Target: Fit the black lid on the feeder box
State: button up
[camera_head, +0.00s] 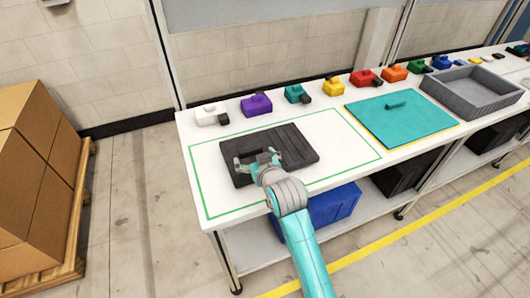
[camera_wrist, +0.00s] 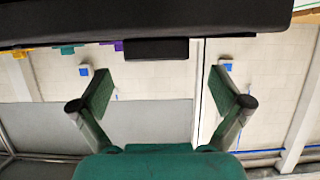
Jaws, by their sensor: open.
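A wide black slab (camera_head: 292,139) with raised ridges, which looks like the black lid, lies inside the green outline on the white table. In the wrist view its dark edge (camera_wrist: 60,22) fills the top, with a small black block (camera_wrist: 158,48) projecting from it. My gripper (camera_head: 257,158) is over the slab's left part; its two fingers are spread apart and empty in the wrist view (camera_wrist: 160,92). The block appears between the fingers sideways but beyond the tips, with a gap. I cannot tell whether the feeder box is under the slab.
A teal plate (camera_head: 385,125) with a small handle lies to the right, then a grey tray (camera_head: 455,96). Several small coloured blocks line the back edge, including a purple one (camera_head: 256,105). A blue bin (camera_head: 335,203) sits on the shelf below. The table left of the slab is clear.

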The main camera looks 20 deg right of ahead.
aim_at(251, 149)
jog(key=shift+d+x, duration=0.2)
jog(key=shift+x, duration=2.55)
jog(key=shift+r, duration=0.15)
jog(key=c, duration=1.4)
jog(key=shift+r, duration=0.1)
jog(key=shift+c, duration=1.1)
